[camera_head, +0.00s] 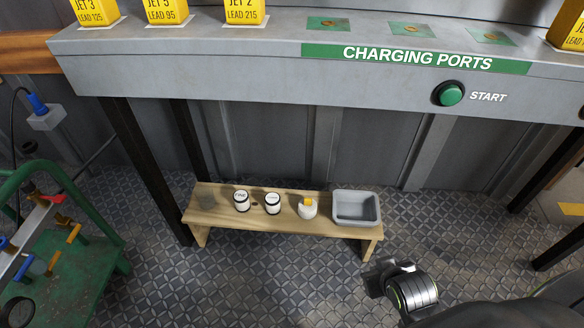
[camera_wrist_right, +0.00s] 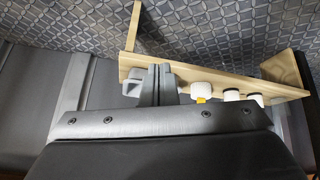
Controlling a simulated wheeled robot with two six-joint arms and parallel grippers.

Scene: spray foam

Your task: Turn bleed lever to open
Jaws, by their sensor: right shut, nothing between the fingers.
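A green cart (camera_head: 88,278) stands at the left edge of the head view. It carries a pale metal manifold with a red handle (camera_head: 54,198), two orange-yellow handles (camera_head: 74,233) and blue handles (camera_head: 22,268). No label marks the bleed lever, so I cannot tell which handle it is, or how it is set. My right gripper (camera_head: 376,277) is at the lower right of the head view, far from the cart and right of the low bench. In the right wrist view its fingers (camera_wrist_right: 157,76) are together and empty. My left gripper is not in view.
Above is a grey counter (camera_head: 250,75) with yellow jet blocks (camera_head: 165,10) and a green START button (camera_head: 450,94). The patterned floor between bench and cart is clear.

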